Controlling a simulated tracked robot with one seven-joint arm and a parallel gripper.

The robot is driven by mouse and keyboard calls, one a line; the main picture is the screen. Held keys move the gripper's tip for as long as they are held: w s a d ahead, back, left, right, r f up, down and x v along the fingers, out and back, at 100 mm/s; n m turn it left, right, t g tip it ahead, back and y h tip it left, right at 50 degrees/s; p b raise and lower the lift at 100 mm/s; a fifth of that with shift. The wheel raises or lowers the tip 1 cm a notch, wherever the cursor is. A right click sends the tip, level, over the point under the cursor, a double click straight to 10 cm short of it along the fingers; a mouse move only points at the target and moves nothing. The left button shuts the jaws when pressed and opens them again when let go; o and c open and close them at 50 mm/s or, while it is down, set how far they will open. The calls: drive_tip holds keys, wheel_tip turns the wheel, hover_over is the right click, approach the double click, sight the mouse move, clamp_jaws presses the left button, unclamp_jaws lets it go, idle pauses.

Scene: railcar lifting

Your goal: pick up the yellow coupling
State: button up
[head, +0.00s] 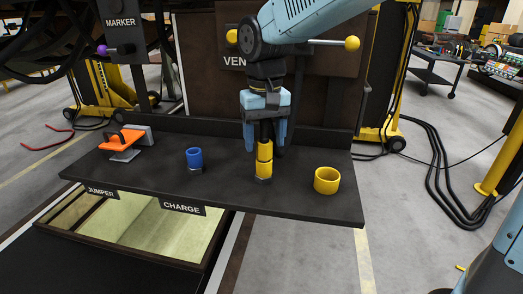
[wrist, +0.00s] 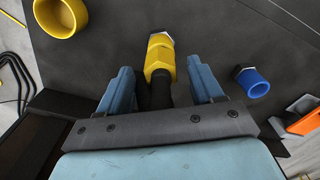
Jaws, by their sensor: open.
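The yellow coupling (head: 264,165) stands upright on the dark shelf (head: 225,190), with a hex-shaped yellow body and a black part above it. My gripper (head: 265,138) is above it, pointing down. In the wrist view, the yellow coupling (wrist: 160,58) lies just past the fingertips, and its black part runs back between the two blue fingers. My gripper (wrist: 162,78) is open, with a gap on each side of the black part. I see no finger touching it.
A wide yellow ring (head: 327,180) stands to the right on the shelf. A blue fitting (head: 194,158) and an orange-handled clamp (head: 126,140) stand to the left. A dark panel (head: 300,90) rises behind, with a yellow-knobbed rod (head: 330,42) across it.

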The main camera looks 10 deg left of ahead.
drive_tip(key=shift+f, duration=1.35)
drive_tip(key=c, duration=1.2)
